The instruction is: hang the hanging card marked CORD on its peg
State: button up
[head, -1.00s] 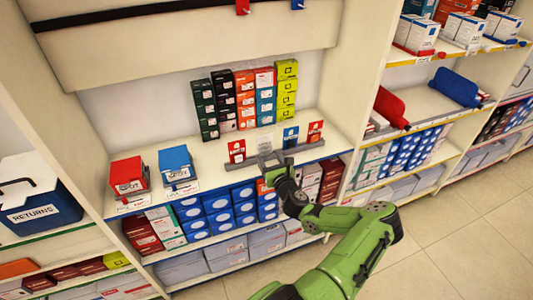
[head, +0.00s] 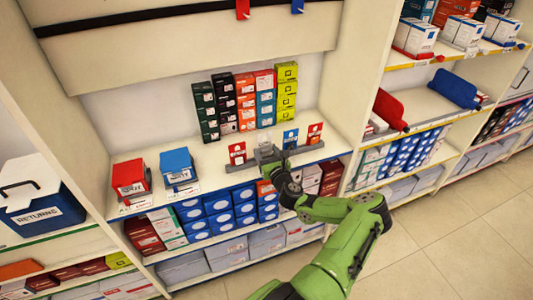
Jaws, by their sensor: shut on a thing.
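My gripper (head: 269,157) is at the grey rack (head: 302,150) on the middle shelf, in front of a pale card (head: 265,142). It appears shut on this card's lower part, but the fingers are small and hide the contact. A red card (head: 237,152) stands left of it; a blue card (head: 290,137) and an orange-red card (head: 315,132) stand to the right. Their print is too small to read, so I cannot tell which is marked CORD. A red peg tag (head: 242,9) and a blue one (head: 297,5) show at the top edge.
Stacks of small coloured boxes (head: 245,100) stand behind the rack. A red bin (head: 130,178) and a blue bin (head: 178,169) stand left on the same shelf. The shelf's side panel (head: 350,80) rises at the right.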

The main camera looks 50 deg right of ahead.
aim_at(265, 142)
notch_tip(265, 142, up, 4)
jog(key=p, duration=0.2)
jog(key=shift+f+p, duration=0.15)
jog(key=shift+p, duration=0.25)
jog(key=r+p+v, duration=0.1)
jog(key=p+v, duration=0.1)
jog(key=v, duration=0.8)
jog(key=shift+r, duration=0.15)
